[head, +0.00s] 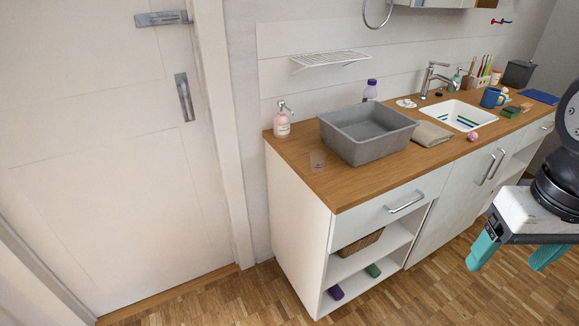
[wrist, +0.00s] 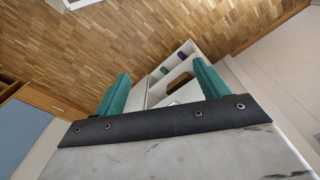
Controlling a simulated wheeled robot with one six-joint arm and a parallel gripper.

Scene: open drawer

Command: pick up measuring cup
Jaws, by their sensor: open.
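I cannot make out the cup in the wrist view.
The drawer (head: 385,208) below looks shut, with a protruding handle. Floor (head: 440,285) before the cabinet is clear.

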